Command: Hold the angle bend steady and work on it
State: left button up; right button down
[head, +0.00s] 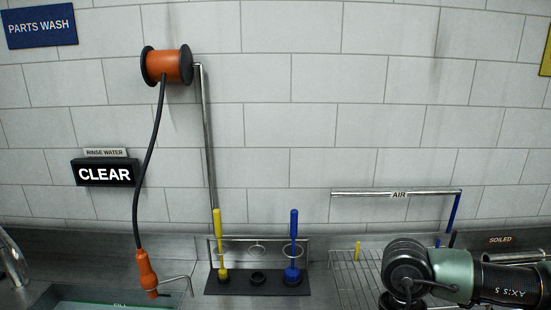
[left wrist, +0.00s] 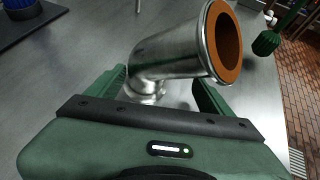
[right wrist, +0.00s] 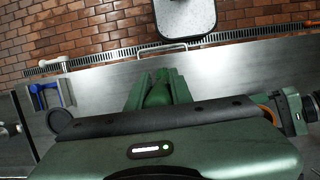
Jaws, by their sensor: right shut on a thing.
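The angle bend (left wrist: 175,55) is a shiny metal elbow with a flanged open mouth and a brown-orange inside. In the left wrist view it stands between the spread fingers of my left gripper (left wrist: 162,92), with a gap beside the right finger. My right gripper (right wrist: 158,92) is shut on a green handle in the right wrist view. A green brush head (left wrist: 266,43) shows right of the bend's mouth in the left wrist view, apart from it. An orange rim (right wrist: 268,106) shows at the right of the right wrist view, mostly hidden. The head view shows neither gripper.
A rack (head: 257,284) holds a yellow brush (head: 217,245) and a blue brush (head: 293,250); its middle ring is empty. A hose with an orange nozzle (head: 147,268) hangs left. A wire drying rack (head: 350,278) is right. A sign (head: 105,173) reads CLEAR.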

pick_arm(q)
jog(key=shift+r, duration=0.1)
jog(key=c, duration=1.2)
jog(key=shift+c, duration=0.2)
pick_arm(e)
jog(key=shift+a, duration=0.1)
